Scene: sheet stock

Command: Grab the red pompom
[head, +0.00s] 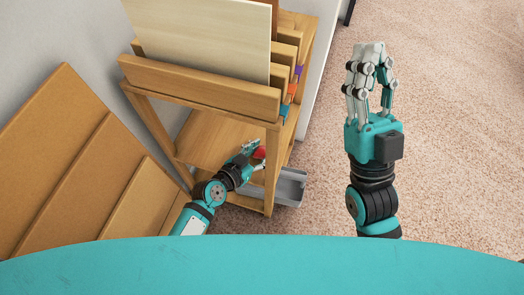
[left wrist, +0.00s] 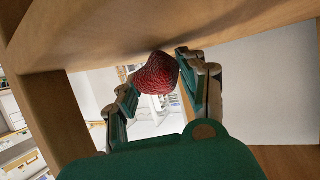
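The red pompom (left wrist: 157,73) is a dark red, bumpy ball in the left wrist view, between the two fingertips of my left gripper (left wrist: 157,85). The fingers appear to touch it on both sides, close against a wooden board. In the head view the pompom (head: 259,153) shows as a small red patch, partly hidden by my left gripper (head: 250,150), which reaches into the wooden rack. My right gripper (head: 372,60) is raised over the carpet at the right, fingers pointing up, apart and empty.
The wooden rack (head: 200,92) holds upright sheets above a lower shelf (head: 208,138); its posts stand close to my left arm. A grey tray (head: 288,187) lies at its foot. Brown boards (head: 55,150) lean on the left wall. Carpet at right is clear.

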